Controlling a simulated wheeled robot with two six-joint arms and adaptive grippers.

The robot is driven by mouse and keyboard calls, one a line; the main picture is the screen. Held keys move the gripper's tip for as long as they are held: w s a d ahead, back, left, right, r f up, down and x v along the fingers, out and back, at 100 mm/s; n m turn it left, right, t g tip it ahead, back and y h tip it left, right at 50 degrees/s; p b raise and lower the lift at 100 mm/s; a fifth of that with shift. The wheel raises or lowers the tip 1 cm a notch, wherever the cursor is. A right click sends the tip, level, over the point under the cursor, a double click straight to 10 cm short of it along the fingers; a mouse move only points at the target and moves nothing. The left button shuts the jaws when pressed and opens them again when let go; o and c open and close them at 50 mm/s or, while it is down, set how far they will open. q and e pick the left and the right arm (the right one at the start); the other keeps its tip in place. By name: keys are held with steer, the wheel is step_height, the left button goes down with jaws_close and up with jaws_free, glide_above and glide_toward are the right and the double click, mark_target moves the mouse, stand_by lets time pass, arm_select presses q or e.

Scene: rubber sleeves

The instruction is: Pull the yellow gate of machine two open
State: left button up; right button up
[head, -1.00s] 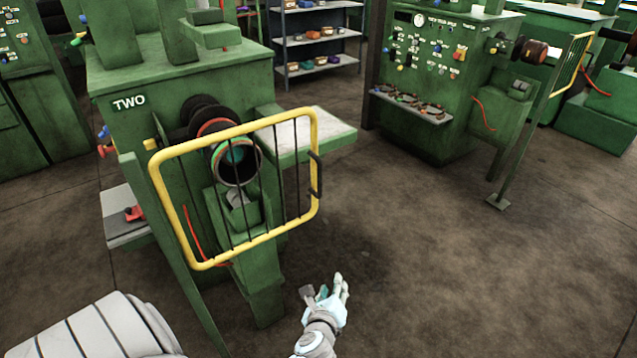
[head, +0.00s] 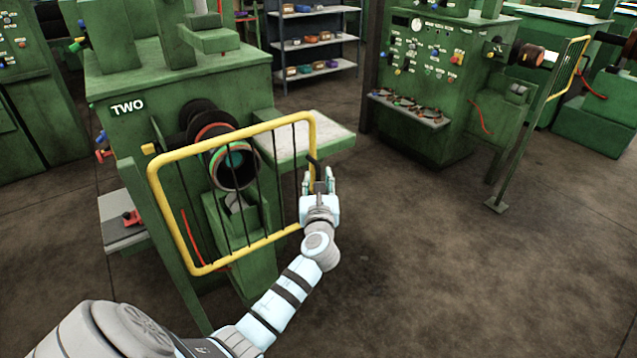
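The green machine marked TWO (head: 128,130) stands at the left of the head view. Its yellow gate (head: 170,215), a tube frame with dark bars, stands across the front of the round spindle (head: 232,165). The gate's dark handle (head: 314,161) is on its right edge, and its lower part is hidden behind my gripper. My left gripper (head: 319,182) is at this handle, with its fingers pointing up on either side of it. I cannot tell whether the fingers touch or grip the handle. My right gripper is not in view.
A grey-white side table (head: 320,133) juts from the machine behind the gate's right edge. Another green machine (head: 430,80) with its own yellow gate (head: 570,68) stands at the right. Shelves (head: 318,45) stand at the back. The floor (head: 430,250) right of the gate is clear.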

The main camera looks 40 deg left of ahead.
arm_select(q)
steer(key=shift+w, duration=0.1)
jaws_close()
stand_by(0.3)
